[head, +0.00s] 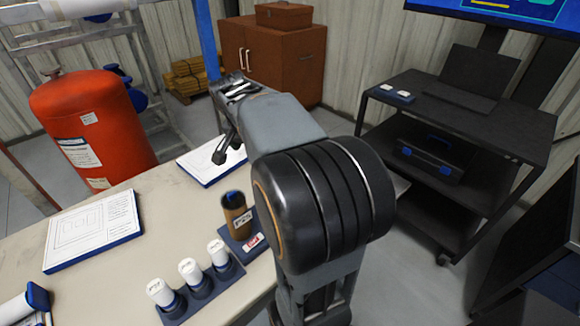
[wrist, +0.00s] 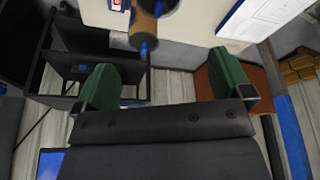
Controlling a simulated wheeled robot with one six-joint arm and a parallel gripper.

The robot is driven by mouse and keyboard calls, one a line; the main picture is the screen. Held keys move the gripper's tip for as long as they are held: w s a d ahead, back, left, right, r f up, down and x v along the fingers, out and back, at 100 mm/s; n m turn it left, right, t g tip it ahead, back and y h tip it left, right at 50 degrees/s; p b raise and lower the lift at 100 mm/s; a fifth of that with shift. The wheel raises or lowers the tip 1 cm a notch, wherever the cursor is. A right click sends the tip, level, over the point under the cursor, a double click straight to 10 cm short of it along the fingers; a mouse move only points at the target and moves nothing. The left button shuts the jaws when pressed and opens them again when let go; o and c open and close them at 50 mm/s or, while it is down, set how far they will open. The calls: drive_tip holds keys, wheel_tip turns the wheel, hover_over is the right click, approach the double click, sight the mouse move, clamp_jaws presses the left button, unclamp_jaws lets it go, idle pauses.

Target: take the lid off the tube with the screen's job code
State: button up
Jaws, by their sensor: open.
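Three white-topped tubes, left (head: 160,292), middle (head: 190,271) and right (head: 218,253), stand in a dark blue rack (head: 203,301) on the bench. Their tops carry small dark markings that I cannot read. A brown tube (head: 236,214) with a blue top stands upright on a blue base with a red and white label; it also shows in the wrist view (wrist: 143,24). The screen (head: 500,10) is cut off at the top right and no job code is readable. My gripper (head: 228,146) is open and empty beyond the tubes; its green-padded fingers show in the wrist view (wrist: 164,86).
White panels with blue edges lie on the bench (head: 130,262), at left (head: 92,231) and near my gripper (head: 210,160). A red tank (head: 95,125) stands behind the bench. A black cart (head: 460,130) stands right, a brown cabinet (head: 272,60) at the back.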

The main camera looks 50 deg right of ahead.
drive_tip(key=d+m, duration=0.1)
drive_tip(key=d, duration=0.2)
drive_tip(key=d+m+g, duration=0.1)
drive_tip(key=d+m, duration=0.1)
drive_tip(key=d, duration=0.1)
drive_tip(key=w+d+f+m+b, duration=0.1)
drive_tip(key=d+m, duration=0.1)
drive_tip(key=shift+d+g+h, duration=0.3)
drive_tip(key=shift+d+h, duration=0.1)
drive_tip(key=shift+m, duration=0.4)
drive_tip(key=x, duration=0.4)
drive_tip(key=d+x, duration=0.1)
drive_tip(key=x, duration=0.3)
drive_tip(key=shift+s+r, duration=0.1)
drive_tip(key=shift+r, duration=0.15)
drive_tip(key=shift+x, duration=3)
drive_tip(key=c, duration=0.8)
